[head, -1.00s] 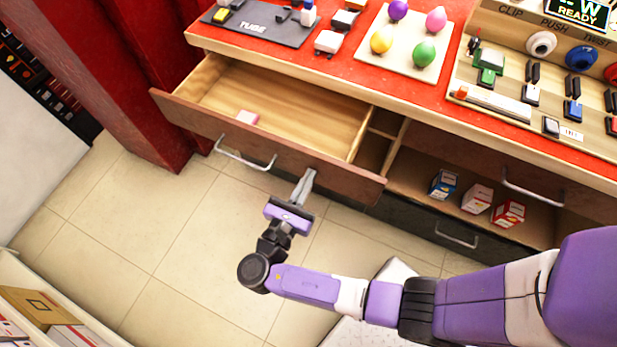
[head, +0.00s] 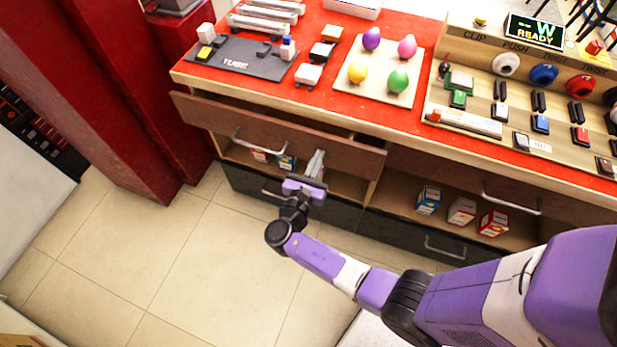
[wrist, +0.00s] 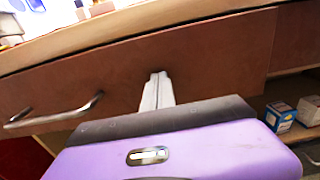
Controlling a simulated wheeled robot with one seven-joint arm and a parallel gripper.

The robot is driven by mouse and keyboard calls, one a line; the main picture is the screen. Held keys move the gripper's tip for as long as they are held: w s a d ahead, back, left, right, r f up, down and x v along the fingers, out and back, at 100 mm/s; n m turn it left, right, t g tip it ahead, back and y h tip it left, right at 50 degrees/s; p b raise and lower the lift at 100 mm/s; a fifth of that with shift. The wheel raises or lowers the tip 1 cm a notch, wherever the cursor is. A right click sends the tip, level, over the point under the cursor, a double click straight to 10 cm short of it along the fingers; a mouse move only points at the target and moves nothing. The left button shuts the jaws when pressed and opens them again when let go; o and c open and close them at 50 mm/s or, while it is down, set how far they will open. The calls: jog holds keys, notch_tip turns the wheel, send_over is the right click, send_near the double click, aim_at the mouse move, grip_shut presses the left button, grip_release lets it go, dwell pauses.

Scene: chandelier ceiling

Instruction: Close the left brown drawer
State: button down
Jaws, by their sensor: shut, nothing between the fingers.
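The left brown drawer (head: 262,124) is nearly in, with a narrow dark gap showing behind its front under the red counter. In the wrist view its brown front (wrist: 215,60) fills the upper middle, with a metal bar handle (wrist: 52,115) at the left. My gripper (head: 318,158) is shut and empty. Its fingertips (wrist: 157,82) are at the drawer front, right of the handle, and appear to touch it. The drawer's inside is mostly hidden.
The red counter (head: 240,90) carries a dark tube mat, a board of colored balls and a button panel. Small boxes (head: 461,210) stand on the open shelf below. Dark lower drawers (head: 420,240) are underneath. Tiled floor (head: 150,250) is clear at the left.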

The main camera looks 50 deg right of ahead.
jog(key=x, duration=0.6)
jog(key=shift+d+b, duration=0.25)
jog(key=shift+b, duration=0.15)
jog(key=shift+w+d, duration=0.15)
jog(key=shift+d, duration=0.25)
jog(key=shift+d+r, duration=0.1)
jog(key=shift+r, duration=0.05)
